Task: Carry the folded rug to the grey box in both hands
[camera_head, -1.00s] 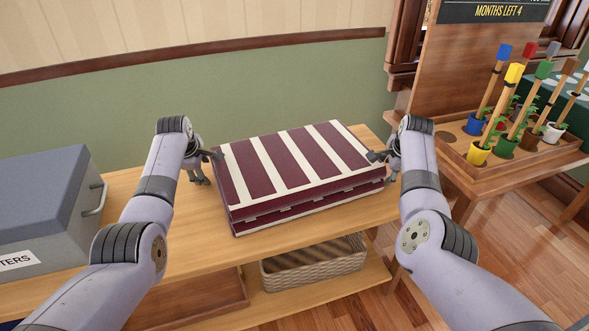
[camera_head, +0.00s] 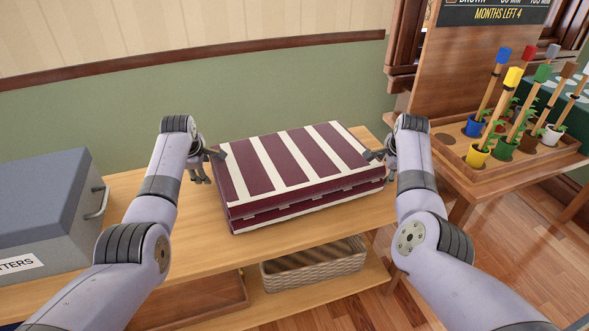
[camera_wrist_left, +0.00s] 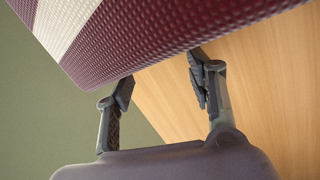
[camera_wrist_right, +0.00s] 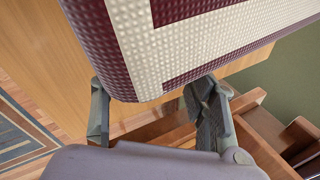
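The folded rug (camera_head: 290,165), dark red with cream stripes, lies on the wooden shelf top (camera_head: 180,255). My left gripper (camera_head: 208,165) is at its left end, fingers spread. In the left wrist view, my left gripper's fingertips (camera_wrist_left: 160,75) sit at the rug's edge (camera_wrist_left: 150,40). My right gripper (camera_head: 383,163) is at its right end. In the right wrist view, my right gripper's fingers (camera_wrist_right: 150,100) are apart by the rug's corner (camera_wrist_right: 150,60). I cannot tell how firmly either touches. The grey box (camera_head: 40,205) stands at the left, lid on.
A wicker basket (camera_head: 315,268) sits on the lower shelf under the rug. At the right, a wooden tray (camera_head: 530,165) holds small potted plants with coloured-topped stakes. The shelf top between the grey box and the rug is bare apart from my left arm above it.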

